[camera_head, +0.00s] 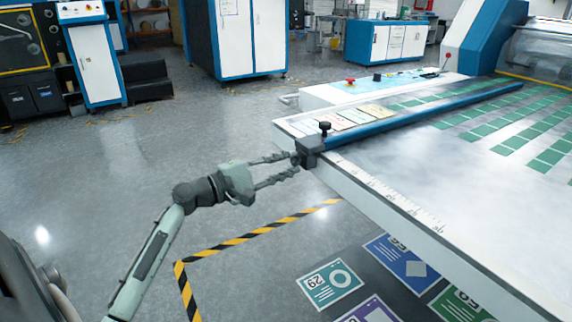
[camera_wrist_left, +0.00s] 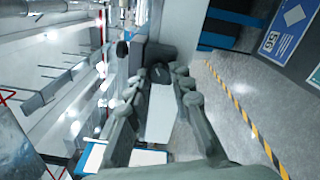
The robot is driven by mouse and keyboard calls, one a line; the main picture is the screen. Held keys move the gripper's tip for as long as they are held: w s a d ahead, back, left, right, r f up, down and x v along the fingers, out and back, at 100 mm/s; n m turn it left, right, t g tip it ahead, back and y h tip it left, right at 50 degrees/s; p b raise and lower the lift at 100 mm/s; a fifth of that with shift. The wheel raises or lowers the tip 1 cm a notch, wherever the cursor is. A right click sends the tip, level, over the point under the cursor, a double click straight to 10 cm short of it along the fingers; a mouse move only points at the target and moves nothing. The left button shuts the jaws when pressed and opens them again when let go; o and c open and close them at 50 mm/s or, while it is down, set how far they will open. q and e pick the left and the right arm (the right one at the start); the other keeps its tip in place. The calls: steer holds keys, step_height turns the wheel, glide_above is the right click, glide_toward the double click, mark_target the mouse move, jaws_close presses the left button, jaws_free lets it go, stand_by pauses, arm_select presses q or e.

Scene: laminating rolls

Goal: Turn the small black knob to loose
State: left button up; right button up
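A dark clamp block (camera_head: 309,152) sits at the near end of a blue bar (camera_head: 400,119) on the table edge. A black knob (camera_head: 325,126) stands upright on top of it. In the left wrist view the block (camera_wrist_left: 168,52) is ahead, with a small rounded black knob (camera_wrist_left: 160,73) on its near face, between my fingertips. My left gripper (camera_head: 291,163) is at the block's outer end, its two fingers apart; it also shows in the left wrist view (camera_wrist_left: 157,84). I cannot tell whether the fingertips touch the small knob. My right gripper is not in view.
The white table (camera_head: 430,175) with a ruler edge and green printed labels (camera_head: 500,130) fills the right. A control panel with a red button (camera_head: 350,81) is behind it. Numbered floor mats (camera_head: 331,284) lie below. The floor at left is clear.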

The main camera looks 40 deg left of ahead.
arm_select(q)
steer(key=shift+o, duration=1.4)
steer(key=shift+s, duration=0.1)
steer(key=v, duration=1.2)
